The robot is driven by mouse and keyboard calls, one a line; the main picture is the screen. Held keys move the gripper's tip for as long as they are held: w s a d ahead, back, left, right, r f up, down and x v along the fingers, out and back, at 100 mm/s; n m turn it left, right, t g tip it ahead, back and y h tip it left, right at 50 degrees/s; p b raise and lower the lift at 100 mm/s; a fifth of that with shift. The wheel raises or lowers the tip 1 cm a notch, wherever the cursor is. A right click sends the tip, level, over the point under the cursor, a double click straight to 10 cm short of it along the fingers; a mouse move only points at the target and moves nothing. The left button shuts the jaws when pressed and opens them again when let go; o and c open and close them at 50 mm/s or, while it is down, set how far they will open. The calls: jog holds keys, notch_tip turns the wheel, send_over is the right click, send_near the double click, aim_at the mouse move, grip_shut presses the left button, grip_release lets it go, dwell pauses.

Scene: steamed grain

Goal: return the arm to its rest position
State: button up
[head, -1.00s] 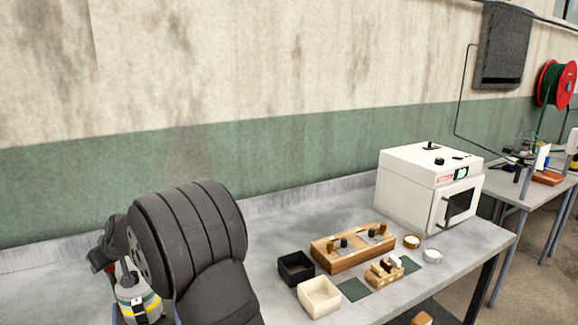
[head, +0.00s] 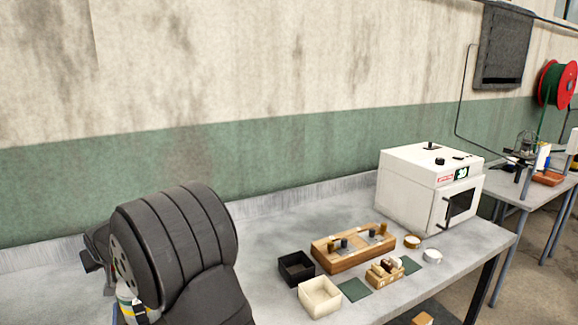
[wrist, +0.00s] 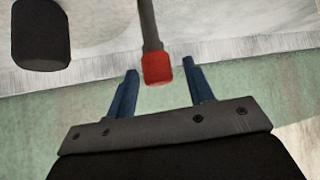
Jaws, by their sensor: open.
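In the head view my dark arm fills the lower left, over the left end of the grey table (head: 275,228). The gripper itself is hidden there.
On the table stand a black box (head: 296,268), a cream box (head: 320,297), a wooden block with fittings (head: 350,252), a small wooden rack (head: 385,273), green mats (head: 354,290), two small round dishes (head: 432,256) and a white oven (head: 425,190). The table between arm and boxes is clear.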

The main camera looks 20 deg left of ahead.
jog(key=shift+m+t+h, duration=0.7)
jog(key=shift+m+t, duration=0.2)
jog(key=shift+m, duration=0.6)
